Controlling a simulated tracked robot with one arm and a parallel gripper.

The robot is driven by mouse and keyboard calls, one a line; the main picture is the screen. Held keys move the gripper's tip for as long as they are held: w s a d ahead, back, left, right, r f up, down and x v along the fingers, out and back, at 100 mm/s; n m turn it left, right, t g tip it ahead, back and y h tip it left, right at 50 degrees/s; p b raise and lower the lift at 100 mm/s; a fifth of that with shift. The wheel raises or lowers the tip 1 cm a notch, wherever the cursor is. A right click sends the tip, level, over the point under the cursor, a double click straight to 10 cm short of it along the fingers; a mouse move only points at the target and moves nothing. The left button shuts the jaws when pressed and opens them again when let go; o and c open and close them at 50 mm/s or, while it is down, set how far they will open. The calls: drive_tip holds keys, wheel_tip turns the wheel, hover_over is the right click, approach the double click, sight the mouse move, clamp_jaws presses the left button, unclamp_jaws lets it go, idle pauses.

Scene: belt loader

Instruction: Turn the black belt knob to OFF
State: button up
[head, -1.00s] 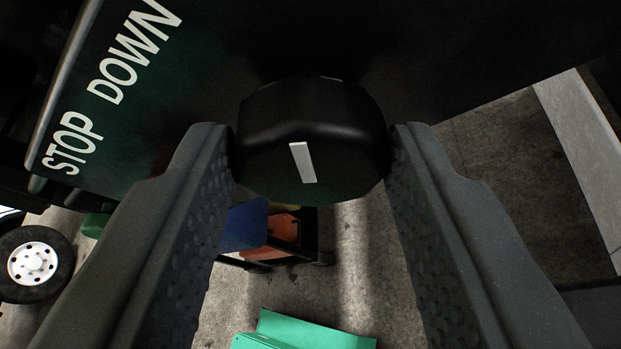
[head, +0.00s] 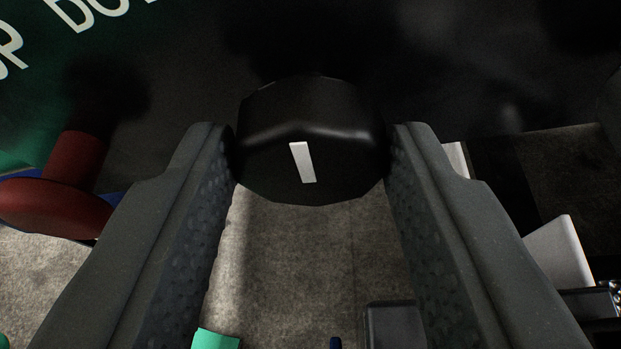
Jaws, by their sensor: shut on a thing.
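The black belt knob (head: 330,178) is in the upper middle of the head view, with a white pointer mark on its face. My gripper (head: 310,155) is shut on it, one grey finger on each side, touching its left and right flanks. The white mark runs almost straight along the picture's vertical, leaning slightly. The dark panel (head: 440,70) is behind the knob. No OFF label shows around the knob; the part of the panel behind it is dark.
A red mushroom-shaped button (head: 55,206) sticks out of the panel at the left. White lettering, partly cut off, is at the upper left. Below are a grey floor (head: 290,260), a green object (head: 215,339) and a dark box (head: 394,324). A white piece (head: 560,250) stands at the right.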

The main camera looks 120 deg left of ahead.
drive_tip(key=shift+f, duration=0.1)
drive_tip(key=o, duration=1)
drive_tip(key=shift+c, duration=0.2)
drive_tip(key=p+v, duration=0.1)
drive_tip(key=v, duration=1.3)
drive_tip(key=shift+w+f, duration=0.1)
drive_tip(key=shift+w, duration=0.05)
